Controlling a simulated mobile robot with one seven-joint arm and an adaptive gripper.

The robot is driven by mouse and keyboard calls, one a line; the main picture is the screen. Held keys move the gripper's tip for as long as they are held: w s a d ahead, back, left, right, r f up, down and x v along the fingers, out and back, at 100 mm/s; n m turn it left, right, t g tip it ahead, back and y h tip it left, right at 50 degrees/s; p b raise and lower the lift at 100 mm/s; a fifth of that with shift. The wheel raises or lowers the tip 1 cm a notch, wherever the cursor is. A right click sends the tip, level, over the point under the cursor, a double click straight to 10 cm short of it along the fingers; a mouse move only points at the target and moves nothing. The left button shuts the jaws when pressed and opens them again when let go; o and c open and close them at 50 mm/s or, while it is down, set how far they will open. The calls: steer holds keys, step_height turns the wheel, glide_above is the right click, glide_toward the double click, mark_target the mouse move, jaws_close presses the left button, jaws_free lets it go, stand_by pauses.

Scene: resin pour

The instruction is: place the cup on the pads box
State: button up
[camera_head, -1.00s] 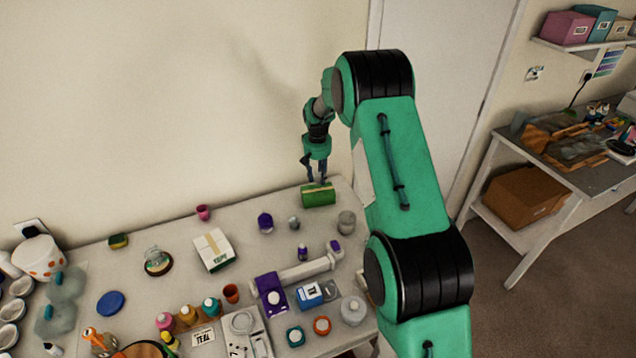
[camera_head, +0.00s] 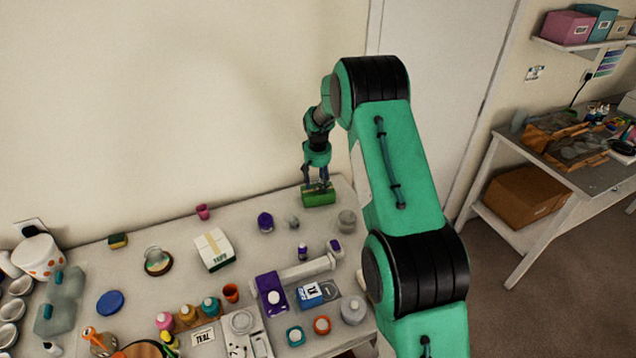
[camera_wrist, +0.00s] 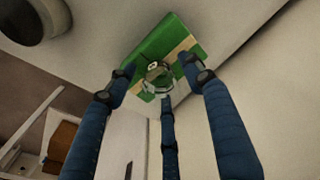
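A green box with a tan band, which I take to be the pads box (camera_head: 319,198), lies at the far right corner of the workbench. It also shows in the wrist view (camera_wrist: 187,37). A small clear cup (camera_wrist: 158,78) sits between my fingertips in the wrist view, over the green box. My gripper (camera_head: 318,183) points down right at the box, with its blue fingers closed in around the cup. Whether the cup's base touches the box is hidden. In the head view the cup cannot be made out.
A white box (camera_head: 213,250) is to the left.

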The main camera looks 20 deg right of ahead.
mark_target(318, 190)
step_height(318, 190, up, 12)
steer(key=shift+s+a+r+p, duration=0.15)
steer(key=shift+s+a+p, duration=0.1)
steer(key=shift+s+p, duration=0.15)
stand_by(0.5)
stand_by(0.5)
